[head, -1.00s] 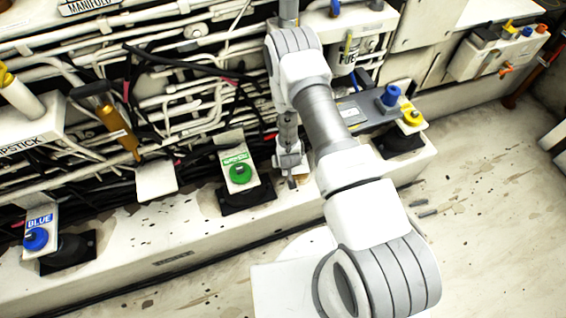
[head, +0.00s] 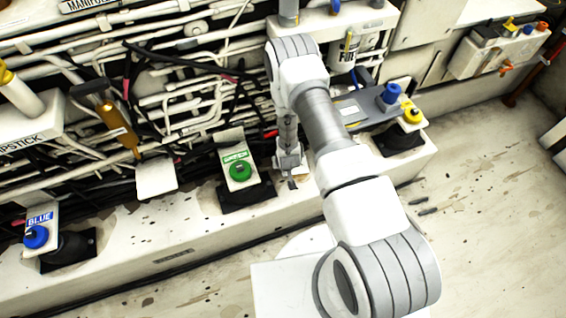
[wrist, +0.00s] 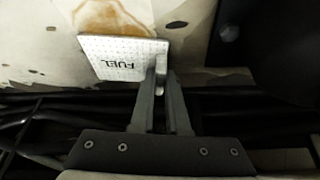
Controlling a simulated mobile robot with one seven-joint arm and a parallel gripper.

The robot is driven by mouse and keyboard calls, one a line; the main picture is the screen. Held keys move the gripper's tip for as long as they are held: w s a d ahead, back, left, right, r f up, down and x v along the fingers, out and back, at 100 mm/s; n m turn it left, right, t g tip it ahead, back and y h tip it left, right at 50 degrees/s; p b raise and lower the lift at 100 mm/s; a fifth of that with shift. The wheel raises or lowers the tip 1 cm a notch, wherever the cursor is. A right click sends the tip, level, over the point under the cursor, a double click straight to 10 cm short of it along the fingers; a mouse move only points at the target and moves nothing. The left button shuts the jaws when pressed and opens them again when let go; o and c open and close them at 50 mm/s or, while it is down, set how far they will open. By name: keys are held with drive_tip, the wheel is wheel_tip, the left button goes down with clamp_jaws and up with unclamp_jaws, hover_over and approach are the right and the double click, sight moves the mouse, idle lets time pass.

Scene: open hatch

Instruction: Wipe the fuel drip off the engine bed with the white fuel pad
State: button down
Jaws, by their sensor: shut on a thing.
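The white fuel pad (wrist: 118,60), a flat dimpled square marked FUEL, is in the wrist view. My gripper (wrist: 163,78) is shut on a grip at its right side. In the head view my gripper (head: 290,166) is low beside the engine bed (head: 150,232), right of the green-capped mount. The fuel drip (wrist: 112,16), an orange-brown stain, lies on the pale bed just beyond the pad's far edge. The pad overlaps the near part of the stain in the picture; I cannot tell whether it touches the bed. My arm hides part of this area in the head view.
The green-capped mount (head: 240,171) is close left of my gripper, and the blue-capped mount (head: 36,237) is far left. A yellow-capped mount (head: 411,113) stands to the right. Pipes and hoses (head: 180,95) crowd behind. The floor (head: 480,210) at right is open.

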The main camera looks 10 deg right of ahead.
sight(286, 173)
drive_tip(key=shift+s, duration=0.1)
drive_tip(key=shift+s+d+r+p, duration=0.1)
drive_tip(key=shift+s+d+p, duration=0.15)
drive_tip(key=shift+s, duration=0.6)
drive_tip(key=shift+s+d+p, duration=0.1)
drive_tip(key=shift+s+p, duration=0.25)
drive_tip(key=shift+s, duration=0.5)
drive_tip(key=shift+s+d+p, duration=0.2)
drive_tip(key=shift+s, duration=0.85)
drive_tip(key=shift+s+d+p, duration=0.15)
drive_tip(key=shift+s+d, duration=0.05)
drive_tip(key=shift+s, duration=0.8)
drive_tip(key=shift+s+f, duration=0.15)
drive_tip(key=shift+f, duration=0.15)
drive_tip(key=shift+w+a+r+b, duration=0.15)
drive_tip(key=shift+w+b, duration=0.1)
drive_tip(key=shift+w, duration=0.45)
drive_tip(key=shift+w+a+f+b, duration=0.1)
drive_tip(key=shift+w+b, duration=0.2)
drive_tip(key=shift+w, duration=0.45)
drive_tip(key=shift+w+a+r+b, duration=0.15)
drive_tip(key=shift+w+b, duration=0.1)
drive_tip(key=shift+w, duration=0.45)
drive_tip(key=shift+w+a+f, duration=0.1)
drive_tip(key=shift+w+a, duration=0.1)
drive_tip(key=shift+w, duration=0.8)
drive_tip(key=shift+w+a, duration=0.2)
drive_tip(key=shift+w, duration=0.8)
